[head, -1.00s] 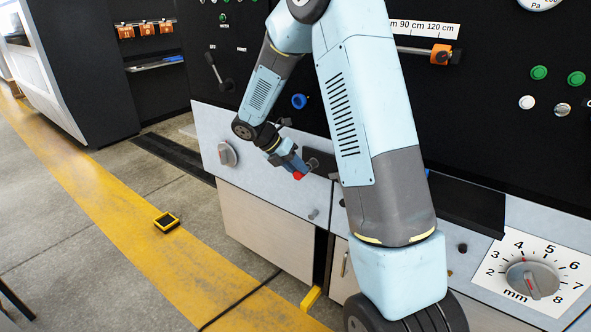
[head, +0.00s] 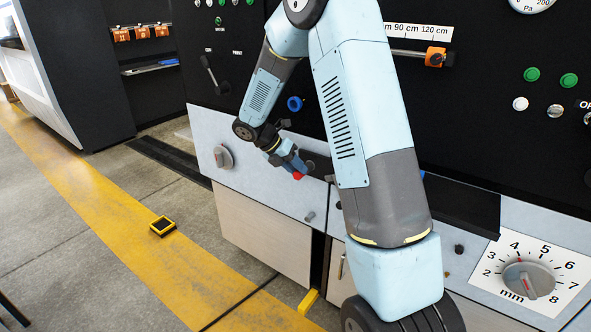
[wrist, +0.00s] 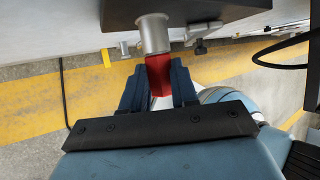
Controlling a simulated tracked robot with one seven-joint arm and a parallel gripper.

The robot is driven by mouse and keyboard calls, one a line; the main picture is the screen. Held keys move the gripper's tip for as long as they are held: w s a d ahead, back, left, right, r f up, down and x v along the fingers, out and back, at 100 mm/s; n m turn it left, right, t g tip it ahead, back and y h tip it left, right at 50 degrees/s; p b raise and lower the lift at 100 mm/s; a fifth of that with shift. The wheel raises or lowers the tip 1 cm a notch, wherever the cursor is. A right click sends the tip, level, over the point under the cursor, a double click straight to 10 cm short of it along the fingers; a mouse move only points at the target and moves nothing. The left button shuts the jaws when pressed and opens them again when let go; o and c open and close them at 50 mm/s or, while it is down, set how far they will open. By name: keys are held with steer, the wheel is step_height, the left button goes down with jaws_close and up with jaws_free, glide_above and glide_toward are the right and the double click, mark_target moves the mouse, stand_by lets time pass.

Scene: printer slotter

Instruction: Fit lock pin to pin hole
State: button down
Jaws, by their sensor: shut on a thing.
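My gripper (wrist: 158,84) is shut on a red lock pin (wrist: 160,75), which sits between its two dark blue fingers in the wrist view. The red part meets the underside of a short silver cylinder (wrist: 153,34) beside a dark plate (wrist: 200,10). I cannot tell whether the cylinder belongs to the pin or to the hole's socket, and the pin hole itself is hidden. In the head view my gripper (head: 294,163) is small, at the light front panel, with the red pin (head: 298,177) at its tip.
The machine's light front panel (head: 262,178) carries a grey knob (head: 223,157) left of my gripper. A blue knob (head: 295,104) is above it. A black ledge (head: 465,205) juts out at the right. A yellow-and-black box (head: 162,226) lies on the floor, which is otherwise mostly open at the left.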

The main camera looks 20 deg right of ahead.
steer(key=shift+d, duration=0.1)
stand_by(0.7)
steer(key=c, duration=0.8)
jaws_free()
steer(key=shift+w, duration=0.1)
steer(key=v, duration=1.4)
steer(key=s+d+r+m+t+y, duration=0.1)
steer(key=s+d+r+m+y, duration=0.1)
steer(key=s+r+m, duration=0.45)
steer(key=s+d+r+m+t+y, duration=0.15)
steer(key=s+r+m, duration=0.25)
steer(key=s+m, duration=0.5)
steer(key=s+m+t+y, duration=0.1)
steer(key=s+m, duration=0.2)
steer(key=s, duration=0.3)
steer(key=s+d+m+t+y, duration=0.1)
steer(key=s+m+t, duration=0.1)
steer(key=s+m, duration=0.2)
steer(key=s+r+m+t+y, duration=0.1)
steer(key=s+m, duration=0.3)
steer(key=s, duration=0.4)
steer(key=shift+s+d+t+y, duration=0.2)
steer(key=shift+s+t+y, duration=0.05)
steer(key=shift+y, duration=0.3)
